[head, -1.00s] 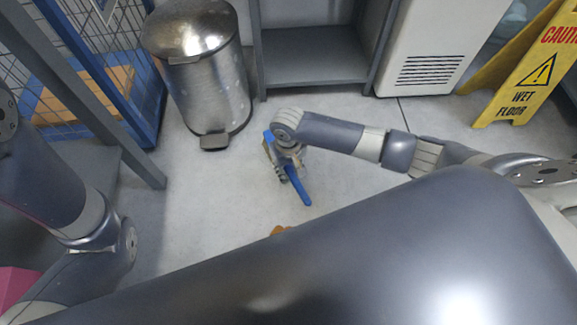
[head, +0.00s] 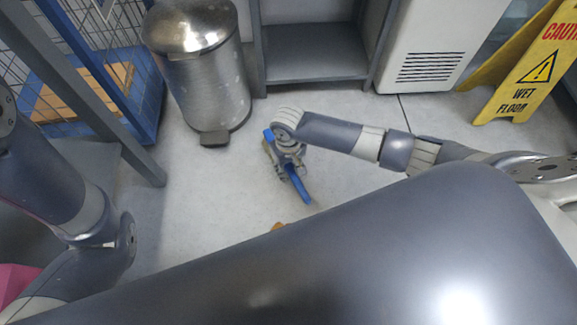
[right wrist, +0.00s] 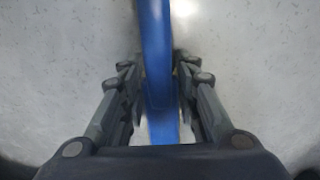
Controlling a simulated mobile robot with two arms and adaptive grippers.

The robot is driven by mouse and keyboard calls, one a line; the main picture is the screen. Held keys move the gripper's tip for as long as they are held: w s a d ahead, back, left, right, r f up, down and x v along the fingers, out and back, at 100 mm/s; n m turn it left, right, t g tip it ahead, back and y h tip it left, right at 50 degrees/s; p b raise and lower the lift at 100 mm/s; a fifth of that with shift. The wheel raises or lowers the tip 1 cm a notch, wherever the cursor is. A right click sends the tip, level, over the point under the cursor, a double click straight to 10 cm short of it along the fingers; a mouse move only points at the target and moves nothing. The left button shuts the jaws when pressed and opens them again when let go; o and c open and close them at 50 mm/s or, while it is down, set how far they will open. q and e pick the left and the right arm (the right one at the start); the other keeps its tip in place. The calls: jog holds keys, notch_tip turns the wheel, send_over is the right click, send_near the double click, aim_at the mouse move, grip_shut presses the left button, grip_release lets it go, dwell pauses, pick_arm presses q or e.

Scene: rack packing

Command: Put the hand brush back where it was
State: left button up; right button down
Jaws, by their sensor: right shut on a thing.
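The hand brush (head: 300,189) is blue, with a tan part at its far end that looks like bristles. In the head view it is at the middle, over the pale floor. My right gripper (head: 289,168) is shut on it. In the right wrist view the brush's blue handle (right wrist: 157,45) runs up the middle, between the two fingers of the right gripper (right wrist: 160,98). Bare floor shows behind it, and the gripper hides part of the brush. My left arm comes in at the left, but its gripper is not in view.
A steel pedal bin (head: 205,85) stands behind and left of the brush. A grey shelf (head: 315,60) and a white vented cabinet (head: 430,50) line the back. A yellow wet floor sign (head: 535,75) stands right. A blue wire cage (head: 125,75) is at left.

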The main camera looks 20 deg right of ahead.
jog(key=shift+f, duration=0.15)
jog(key=c, duration=1.2)
grip_release()
jog(key=shift+o, duration=0.2)
